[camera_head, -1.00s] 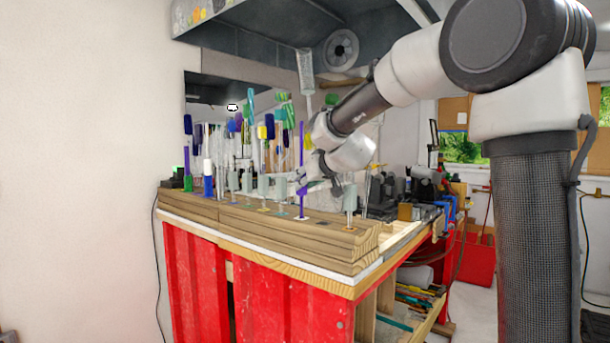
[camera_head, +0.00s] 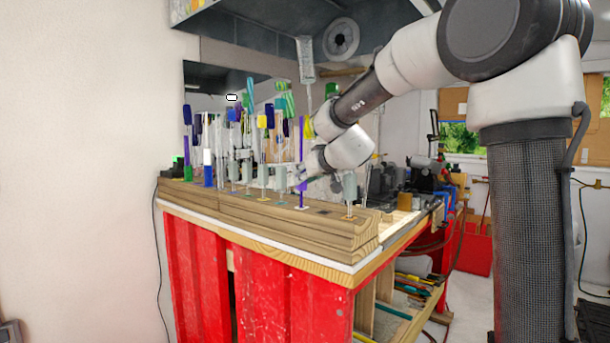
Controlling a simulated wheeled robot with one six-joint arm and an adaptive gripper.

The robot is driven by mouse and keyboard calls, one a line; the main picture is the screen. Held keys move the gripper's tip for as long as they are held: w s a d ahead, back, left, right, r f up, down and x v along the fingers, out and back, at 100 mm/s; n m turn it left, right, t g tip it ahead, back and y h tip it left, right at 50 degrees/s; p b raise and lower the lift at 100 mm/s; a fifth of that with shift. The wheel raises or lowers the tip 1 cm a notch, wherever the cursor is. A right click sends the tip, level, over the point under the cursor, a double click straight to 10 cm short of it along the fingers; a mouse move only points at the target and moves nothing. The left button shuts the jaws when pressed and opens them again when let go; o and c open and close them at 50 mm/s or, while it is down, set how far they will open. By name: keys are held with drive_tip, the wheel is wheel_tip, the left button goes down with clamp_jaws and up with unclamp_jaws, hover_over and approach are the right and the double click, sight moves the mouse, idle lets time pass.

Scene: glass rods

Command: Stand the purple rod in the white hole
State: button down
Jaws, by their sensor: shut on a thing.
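The purple rod (camera_head: 302,140) stands upright near the right end of the wooden block. Its foot meets a small white marking (camera_head: 301,207) on the block's top, which looks like the white hole. How deep the rod sits in it cannot be told. My gripper (camera_head: 300,176) reaches in from the right and is shut on the rod below its middle. The fingertips are small and partly blurred against the rods behind.
The wooden block (camera_head: 290,232) lies along the red bench (camera_head: 250,300). Several coloured rods stand close together left of my gripper. A pale grey-green rod (camera_head: 350,187) stands just to the right. A grey hood (camera_head: 270,25) hangs above.

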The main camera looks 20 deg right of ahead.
drive_tip(key=shift+f, duration=0.1)
drive_tip(key=c, duration=1.1)
unclamp_jaws()
